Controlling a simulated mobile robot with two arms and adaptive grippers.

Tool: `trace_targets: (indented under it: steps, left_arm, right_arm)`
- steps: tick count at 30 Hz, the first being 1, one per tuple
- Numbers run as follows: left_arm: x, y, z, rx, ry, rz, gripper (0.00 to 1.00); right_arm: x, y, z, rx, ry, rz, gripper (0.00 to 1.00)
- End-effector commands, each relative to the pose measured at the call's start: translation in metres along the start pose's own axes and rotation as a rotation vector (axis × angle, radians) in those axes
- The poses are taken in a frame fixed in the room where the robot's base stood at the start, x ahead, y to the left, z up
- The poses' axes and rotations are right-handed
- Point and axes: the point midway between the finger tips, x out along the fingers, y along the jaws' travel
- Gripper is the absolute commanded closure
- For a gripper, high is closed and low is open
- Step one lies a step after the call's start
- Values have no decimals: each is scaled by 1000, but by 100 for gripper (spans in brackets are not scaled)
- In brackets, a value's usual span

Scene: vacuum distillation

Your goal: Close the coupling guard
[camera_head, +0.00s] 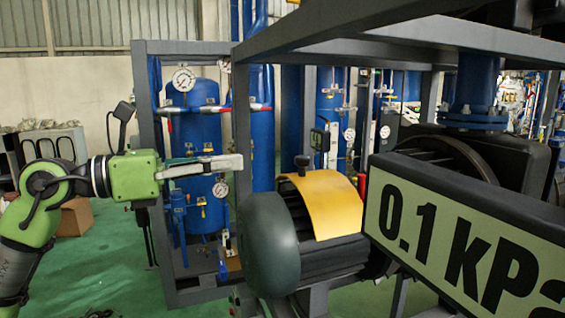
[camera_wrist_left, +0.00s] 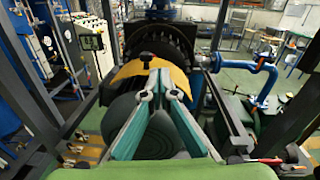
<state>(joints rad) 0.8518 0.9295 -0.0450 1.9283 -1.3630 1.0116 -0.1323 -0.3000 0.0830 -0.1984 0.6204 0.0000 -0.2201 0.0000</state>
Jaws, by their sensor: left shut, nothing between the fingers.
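The coupling guard (camera_head: 326,203) is a curved yellow cover on top of the dark motor and pump unit (camera_head: 283,247), with a black knob (camera_head: 302,161) at its far left edge. In the left wrist view the guard (camera_wrist_left: 128,71) lies beyond my fingertips, partly hidden by them. My left gripper (camera_head: 238,162) is shut and empty, pointing right. In the head view it is left of the knob, apart from it, at about its height. In the left wrist view the gripper's fingertips (camera_wrist_left: 158,87) meet in front of the guard. My right gripper is in neither view.
A dark steel frame (camera_head: 240,150) with beams and uprights surrounds the unit. A large display reading 0.1 kPa (camera_head: 455,240) fills the right foreground. Blue tanks (camera_head: 193,130) with gauges stand behind. In the left wrist view a blue pipe (camera_wrist_left: 255,66) is on the right.

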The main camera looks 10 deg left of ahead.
Motion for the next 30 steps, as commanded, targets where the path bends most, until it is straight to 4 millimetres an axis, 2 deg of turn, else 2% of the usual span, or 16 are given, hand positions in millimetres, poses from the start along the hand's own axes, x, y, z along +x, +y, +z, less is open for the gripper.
trace_targets:
  steps: [4, 8, 11, 24, 30]
  left_arm:
    - [-18, 15, 2, 82, 89, 78, 100]
    - [-15, 19, 2, 94, 110, 93, 100]
    - [-2, 20, 2, 92, 108, 90, 100]
    - [88, 27, -5, 88, 107, 88, 100]
    - [111, 30, -10, 89, 107, 90, 100]
  right_arm:
    - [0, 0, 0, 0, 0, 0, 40]
    - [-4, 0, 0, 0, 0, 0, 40]
    - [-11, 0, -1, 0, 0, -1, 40]
    - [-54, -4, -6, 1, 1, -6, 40]
    - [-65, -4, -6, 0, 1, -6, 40]
